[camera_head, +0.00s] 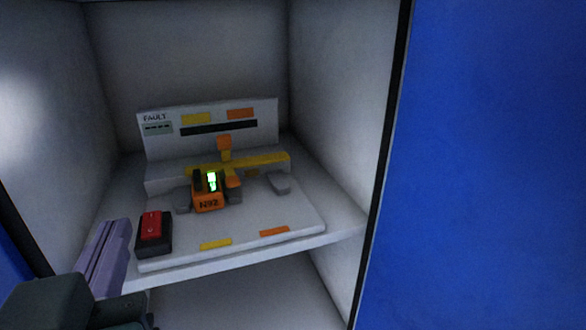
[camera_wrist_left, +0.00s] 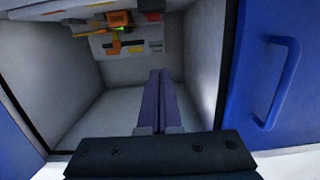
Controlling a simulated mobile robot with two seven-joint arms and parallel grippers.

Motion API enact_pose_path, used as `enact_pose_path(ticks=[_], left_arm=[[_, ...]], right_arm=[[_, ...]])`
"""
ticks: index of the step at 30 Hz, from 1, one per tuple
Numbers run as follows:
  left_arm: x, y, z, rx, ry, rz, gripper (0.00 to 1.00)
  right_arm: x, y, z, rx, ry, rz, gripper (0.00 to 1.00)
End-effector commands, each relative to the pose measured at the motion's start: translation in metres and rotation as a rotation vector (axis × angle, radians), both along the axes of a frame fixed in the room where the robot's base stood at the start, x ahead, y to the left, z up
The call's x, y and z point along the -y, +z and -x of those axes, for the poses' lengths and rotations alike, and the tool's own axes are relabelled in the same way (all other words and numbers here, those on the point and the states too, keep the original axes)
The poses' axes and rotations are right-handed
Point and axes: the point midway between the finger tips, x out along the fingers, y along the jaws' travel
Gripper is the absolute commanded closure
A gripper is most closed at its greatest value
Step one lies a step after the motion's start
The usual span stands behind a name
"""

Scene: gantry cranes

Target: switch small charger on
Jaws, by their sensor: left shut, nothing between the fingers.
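The small charger (camera_head: 285,225) is a pale station with a raised back panel on a shelf inside an open cabinet. An orange unit marked N92 (camera_head: 208,202) with a lit green indicator sits on it. A red rocker switch (camera_head: 151,225) in a black housing is at the charger's front left corner; its pressed side cannot be told. My left gripper (camera_head: 117,228), with purple fingers, is shut and empty just left of the switch, seemingly apart from it. The wrist view shows the closed fingers (camera_wrist_left: 160,76) and the orange unit (camera_wrist_left: 118,19). My right gripper is not in view.
The back panel carries a small FAULT display (camera_head: 157,128). Cabinet walls (camera_head: 335,95) close in both sides and the back. A blue door or panel (camera_head: 490,160) stands right; a blue handle (camera_wrist_left: 276,85) shows in the wrist view. Space below the shelf looks empty.

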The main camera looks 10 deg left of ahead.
Motion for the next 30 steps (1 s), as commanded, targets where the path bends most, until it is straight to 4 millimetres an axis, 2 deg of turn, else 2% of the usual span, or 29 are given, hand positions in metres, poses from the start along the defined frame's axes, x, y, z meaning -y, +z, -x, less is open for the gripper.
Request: enact_pose_path(ticks=[2,13,17,20,30], left_arm=[[0.002,-0.005,-0.001,0.007,-0.006,0.0,1.0],[0.002,-0.003,-0.002,0.009,-0.006,-0.001,1.0],[-0.003,-0.003,-0.009,0.01,-0.004,-0.003,1.0],[-0.011,-0.003,-0.021,0.01,-0.004,-0.002,1.0],[-0.048,-0.011,-0.083,0.01,-0.005,-0.003,1.0]], right_arm=[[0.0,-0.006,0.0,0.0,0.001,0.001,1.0],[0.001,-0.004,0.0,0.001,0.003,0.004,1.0],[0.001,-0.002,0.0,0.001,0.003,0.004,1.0],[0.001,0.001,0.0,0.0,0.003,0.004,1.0],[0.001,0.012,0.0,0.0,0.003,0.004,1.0]])
